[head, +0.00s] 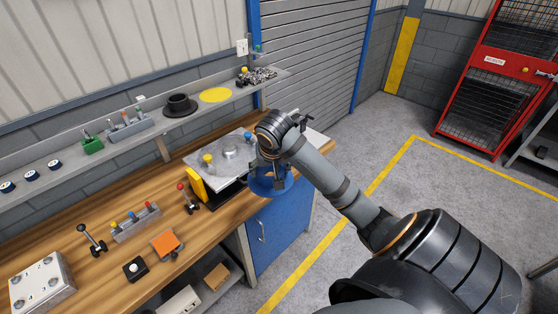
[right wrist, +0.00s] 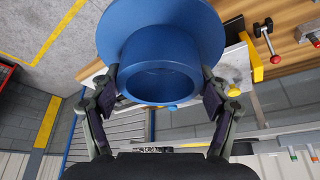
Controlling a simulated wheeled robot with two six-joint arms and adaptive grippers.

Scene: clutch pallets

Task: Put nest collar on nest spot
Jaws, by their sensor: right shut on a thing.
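My right gripper (head: 267,170) is shut on a blue flanged collar (head: 270,185) and holds it in the air by the front right edge of the workbench. In the right wrist view the blue collar (right wrist: 160,45) sits between both fingers, its hollow tube facing the camera and its wide flange beyond. A flat yellow disc (head: 215,95), which may be the nest spot, lies bare on the wall shelf. A black flanged collar (head: 180,104) stands on the shelf just left of it. I cannot tell from marks which place is the nest spot. My left gripper is out of view.
A metal plate fixture (head: 220,156) with knobs and a yellow-sided bracket (head: 195,183) stands near the held collar. Several small parts lie on the wooden bench (head: 75,270).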

